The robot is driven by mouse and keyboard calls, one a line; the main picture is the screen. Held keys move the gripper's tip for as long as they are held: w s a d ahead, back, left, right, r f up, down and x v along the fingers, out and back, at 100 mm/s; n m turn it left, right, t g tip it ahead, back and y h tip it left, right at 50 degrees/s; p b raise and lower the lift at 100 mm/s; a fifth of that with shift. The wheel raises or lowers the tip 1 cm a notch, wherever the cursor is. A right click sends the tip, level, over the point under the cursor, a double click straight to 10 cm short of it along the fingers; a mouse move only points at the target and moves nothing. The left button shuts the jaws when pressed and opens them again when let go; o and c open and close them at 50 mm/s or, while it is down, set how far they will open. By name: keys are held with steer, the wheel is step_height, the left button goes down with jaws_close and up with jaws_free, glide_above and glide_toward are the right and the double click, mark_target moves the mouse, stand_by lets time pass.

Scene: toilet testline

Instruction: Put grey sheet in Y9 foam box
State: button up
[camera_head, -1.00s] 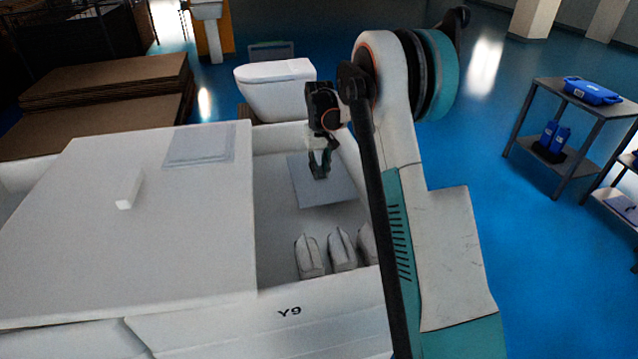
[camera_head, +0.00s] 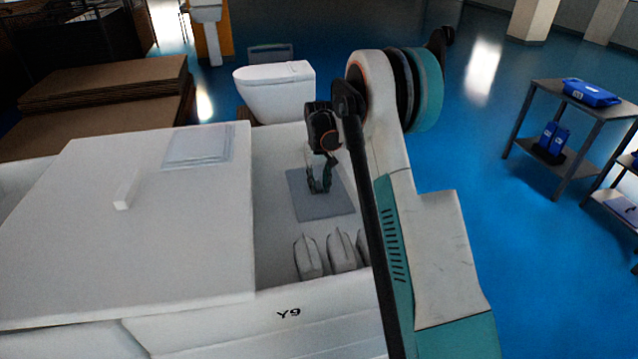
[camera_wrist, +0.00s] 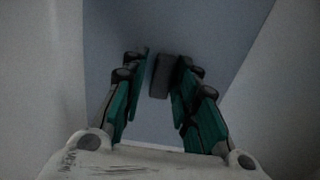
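The grey sheet (camera_head: 328,207) is a flat grey plate inside the Y9 foam box (camera_head: 290,312), above or on its floor; I cannot tell which. My gripper (camera_head: 320,187) points down over the sheet's middle. In the wrist view, my gripper's fingers (camera_wrist: 163,82) stand either side of a small dark block (camera_wrist: 163,76) on the grey sheet (camera_wrist: 205,35) and appear closed on it. White surfaces flank the sheet there. The box is white, with its open part at the right.
A large white lid or board (camera_head: 120,240) covers the left, with a white bar (camera_head: 127,190) and thin clear sheets (camera_head: 199,147) on it. Several white upright pieces (camera_head: 308,257) stand at the box's front. A toilet (camera_head: 277,92) is behind; a trolley (camera_head: 570,125) stands right.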

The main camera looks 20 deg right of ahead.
mark_target(319, 185)
stand_by(0.3)
step_height(319, 185, up, 12)
steer(key=p, duration=0.2)
steer(key=s+a+r+t, duration=0.2)
steer(key=s+a+r, duration=0.5)
steer(key=r, duration=0.4)
steer(key=s+a+r+n+t, duration=0.1)
steer(key=s+a+r+t, duration=0.15)
steer(key=s, duration=0.75)
steer(key=s+a+r+n+t, duration=0.1)
steer(key=s+a+r, duration=0.25)
steer(key=s, duration=0.75)
steer(key=s+a+f+t, duration=0.1)
steer(key=s+a+f, duration=0.2)
steer(key=s, duration=0.6)
step_height(319, 185, down, 2)
steer(key=shift+s+f+t, duration=0.2)
steer(key=shift+s+t, duration=0.15)
